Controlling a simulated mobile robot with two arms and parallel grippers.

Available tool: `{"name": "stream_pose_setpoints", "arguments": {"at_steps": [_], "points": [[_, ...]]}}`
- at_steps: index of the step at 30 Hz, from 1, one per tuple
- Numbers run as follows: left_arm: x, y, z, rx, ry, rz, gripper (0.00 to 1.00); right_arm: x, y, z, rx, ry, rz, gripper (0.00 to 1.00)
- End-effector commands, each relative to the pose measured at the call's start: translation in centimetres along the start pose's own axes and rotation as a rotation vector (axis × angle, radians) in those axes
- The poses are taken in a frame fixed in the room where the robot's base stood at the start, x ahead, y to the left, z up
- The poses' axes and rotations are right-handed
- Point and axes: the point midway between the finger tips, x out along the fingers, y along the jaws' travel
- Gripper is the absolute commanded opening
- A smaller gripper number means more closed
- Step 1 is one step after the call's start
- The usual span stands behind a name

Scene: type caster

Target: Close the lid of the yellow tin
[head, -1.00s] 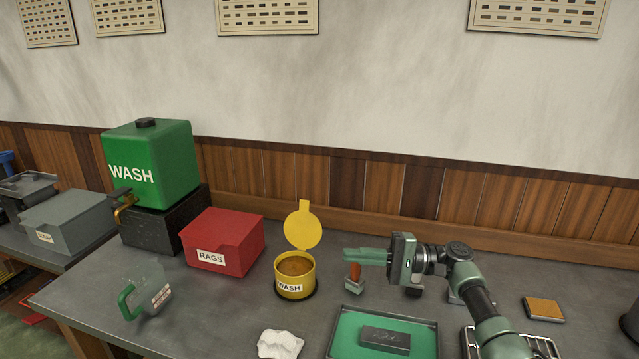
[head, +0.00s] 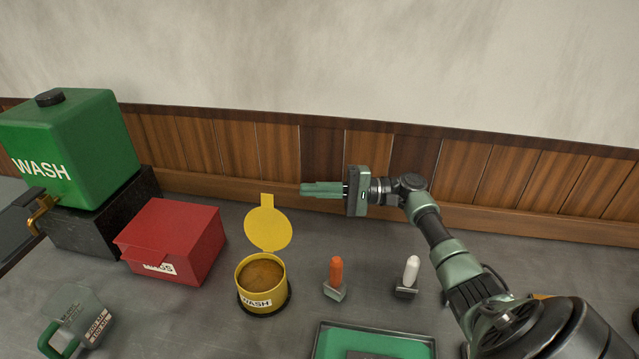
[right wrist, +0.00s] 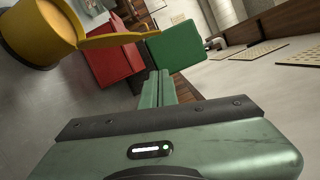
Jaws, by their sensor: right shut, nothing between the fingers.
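The yellow tin (head: 258,284) stands on the grey bench in the head view, with a WASH label and brown contents showing. Its round yellow lid (head: 267,226) is open, standing up at the back of the rim with a tab on top. My right gripper (head: 304,189) is shut and empty, in the air to the right of the lid and higher in the picture, with its fingers pointing left. In the right wrist view the tin (right wrist: 42,30) and the lid edge (right wrist: 112,40) show at upper left, apart from the fingers (right wrist: 158,76). My left gripper is not in view.
A red RAGS box (head: 175,240) is left of the tin, with a green WASH tank (head: 75,150) beyond. A clear jug (head: 80,310) is at front left. Orange-handled (head: 336,272) and white-handled (head: 410,272) tools stand to the right. A green tray (head: 335,340) lies in front.

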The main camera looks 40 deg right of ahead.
Motion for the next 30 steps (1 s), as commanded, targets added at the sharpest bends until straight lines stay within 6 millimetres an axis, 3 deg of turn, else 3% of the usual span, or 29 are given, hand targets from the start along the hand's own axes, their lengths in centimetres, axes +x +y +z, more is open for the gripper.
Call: {"name": "stream_pose_setpoints", "arguments": {"at_steps": [1,8,12,18,30], "points": [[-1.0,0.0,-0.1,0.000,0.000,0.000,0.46,1.3,-0.6,0.2,0.000,-0.004,-0.002,0.00],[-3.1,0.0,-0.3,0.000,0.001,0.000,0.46,6.2,-0.6,0.2,0.000,-0.002,-0.003,0.00],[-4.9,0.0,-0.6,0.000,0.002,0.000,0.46,6.4,-0.5,2.3,0.001,-0.001,0.002,0.00],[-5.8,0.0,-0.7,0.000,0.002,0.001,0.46,6.8,-0.2,3.7,-0.001,-0.001,0.000,0.00],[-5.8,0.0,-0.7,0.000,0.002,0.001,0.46,6.8,0.0,3.9,-0.001,0.000,-0.001,0.00]]}}
